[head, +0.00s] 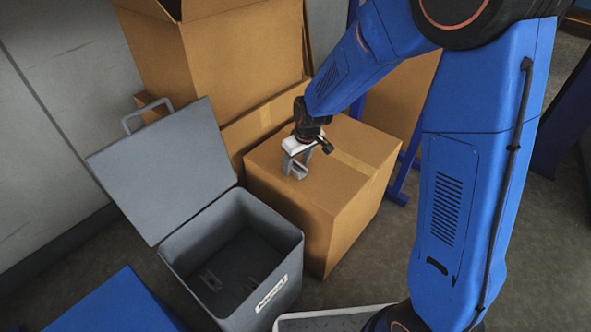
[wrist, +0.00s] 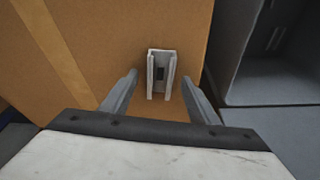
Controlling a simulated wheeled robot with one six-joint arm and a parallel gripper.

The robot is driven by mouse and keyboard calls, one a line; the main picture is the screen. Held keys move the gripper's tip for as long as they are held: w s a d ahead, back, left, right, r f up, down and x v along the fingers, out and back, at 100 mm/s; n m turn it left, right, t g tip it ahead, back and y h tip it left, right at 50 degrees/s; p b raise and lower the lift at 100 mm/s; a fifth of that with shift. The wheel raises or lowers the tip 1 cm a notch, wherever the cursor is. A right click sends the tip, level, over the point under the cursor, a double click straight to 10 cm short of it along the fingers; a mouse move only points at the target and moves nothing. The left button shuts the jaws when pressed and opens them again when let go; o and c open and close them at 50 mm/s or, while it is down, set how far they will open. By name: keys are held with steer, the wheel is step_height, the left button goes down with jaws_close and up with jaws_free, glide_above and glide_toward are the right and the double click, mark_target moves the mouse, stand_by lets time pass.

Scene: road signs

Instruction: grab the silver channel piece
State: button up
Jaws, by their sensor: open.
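The silver channel piece (wrist: 161,73) stands on top of a cardboard box (wrist: 120,40) in the wrist view. It is a small grey U-shaped profile with a dark slot in its back. My gripper (wrist: 161,82) is open, with one finger on each side of the piece and a visible space between piece and fingers. In the head view my gripper (head: 296,172) is low over the box top, and the channel piece (head: 300,171) shows small and grey at the fingers, partly hidden by them. I cannot tell the exact height of the fingers above the box.
An open grey bin (head: 290,243) with a raised lid (head: 165,165) stands left of the box; small metal parts lie inside it. Larger cardboard boxes (head: 220,60) stand behind. A blue object (head: 115,305) is at lower left, and a light tray rim (head: 335,314) at the bottom.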

steer(key=shift+f, duration=0.1)
steer(key=c, duration=1.2)
